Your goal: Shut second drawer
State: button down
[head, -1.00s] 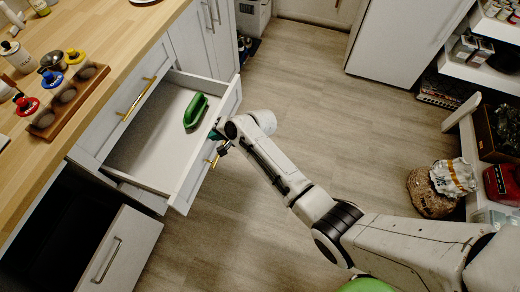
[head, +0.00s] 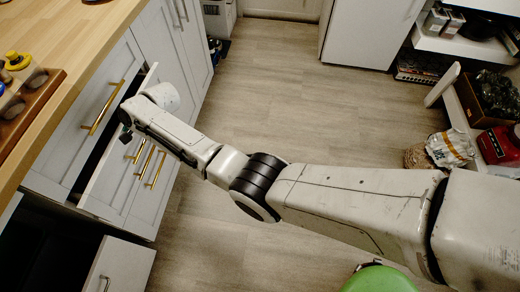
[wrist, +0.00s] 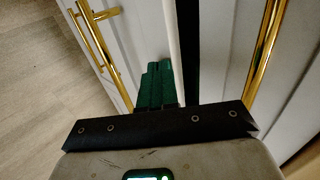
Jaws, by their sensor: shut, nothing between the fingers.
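The second drawer (head: 112,172) shows its white front standing slightly out from the cabinet, with a narrow dark gap behind it. The drawer's inside is hidden now. My gripper (wrist: 157,85) is shut and empty, its green fingers close together. In the wrist view the fingertips lie against or very near the white drawer front (wrist: 150,30), beside its edge and the dark gap; exact contact is unclear.
The upper drawer with a gold handle (head: 103,108) is flush above. A lower drawer (head: 120,265) stands open at bottom left. The floor (head: 260,110) is clear; a sack (head: 450,148) stands at right.

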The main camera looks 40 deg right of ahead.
jog(key=shift+w+a+b, duration=0.4)
jog(key=shift+w, duration=0.2)
jog(key=shift+s+d, duration=0.1)
jog(key=s+d+f+p+v, duration=0.1)
jog(key=p+v, duration=0.3)
jog(key=v, duration=0.8)
jog(key=shift+s+f+p, duration=0.2)
jog(key=shift+s+p, duration=0.15)
jog(key=shift+s, duration=0.1)
